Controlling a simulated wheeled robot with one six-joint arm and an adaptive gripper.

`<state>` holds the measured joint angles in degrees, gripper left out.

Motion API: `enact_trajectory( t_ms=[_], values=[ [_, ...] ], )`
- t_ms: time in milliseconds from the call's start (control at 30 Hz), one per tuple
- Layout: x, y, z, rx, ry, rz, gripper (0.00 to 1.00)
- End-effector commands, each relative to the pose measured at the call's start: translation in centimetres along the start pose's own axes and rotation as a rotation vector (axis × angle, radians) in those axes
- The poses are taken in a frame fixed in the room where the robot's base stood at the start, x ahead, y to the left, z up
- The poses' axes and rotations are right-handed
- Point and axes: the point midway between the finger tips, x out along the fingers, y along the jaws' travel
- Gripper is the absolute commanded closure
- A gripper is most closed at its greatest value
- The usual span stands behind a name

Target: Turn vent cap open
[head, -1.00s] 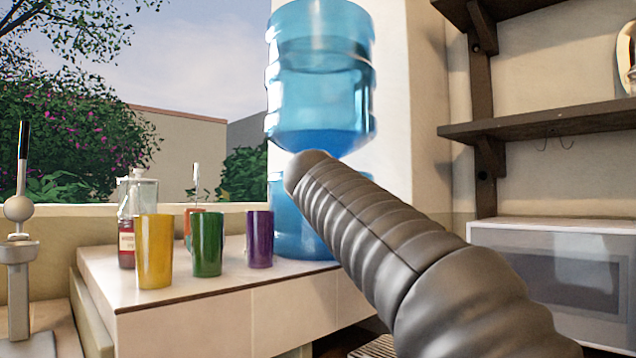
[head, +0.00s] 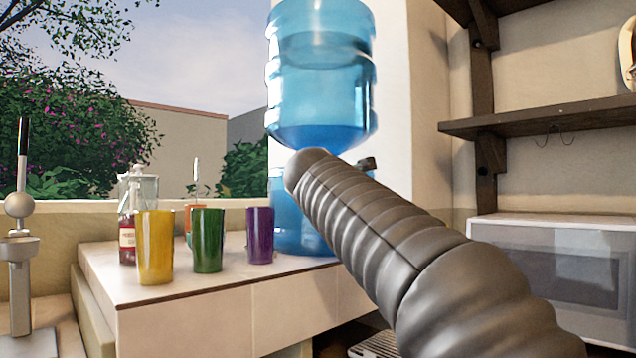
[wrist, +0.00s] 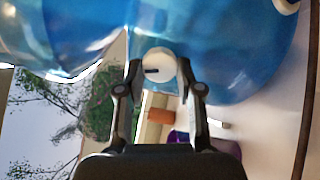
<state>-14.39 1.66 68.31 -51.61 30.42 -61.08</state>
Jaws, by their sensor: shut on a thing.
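The vent cap (wrist: 160,62) is a white round knob with a dark slot-like mark, set against the blue water bottle (wrist: 235,50) in the wrist view. My gripper (wrist: 160,72) has one finger on each side of the cap and is shut on it. The mark lies roughly level across the picture. In the head view the large blue bottle (head: 320,85) stands upright, with water low in it. My ridged arm hides the cap and most of my gripper there; only a small dark piece shows beyond the arm.
A yellow cup (head: 155,248), a green cup (head: 208,240) and a purple cup (head: 260,236) stand on the white counter (head: 190,282) left of my arm. A glass bottle (head: 127,240) is behind them. A microwave (head: 560,265) and dark shelf (head: 560,122) are at right.

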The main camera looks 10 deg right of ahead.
Motion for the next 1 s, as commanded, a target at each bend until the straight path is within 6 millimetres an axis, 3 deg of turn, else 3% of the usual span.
enact_trajectory(
  t_ms=[667, 700, 767, 1000],
  values=[
    [0.0, 0.05, -0.01, -0.058, 0.001, 0.002, 0.99],
    [0.0, 0.04, -0.01, -0.058, 0.001, 0.002, 0.54],
    [0.0, 0.04, -0.01, -0.057, 0.0, 0.001, 0.39],
    [0.0, 0.0, 0.0, -0.057, 0.0, 0.0, 0.39]
  ],
)
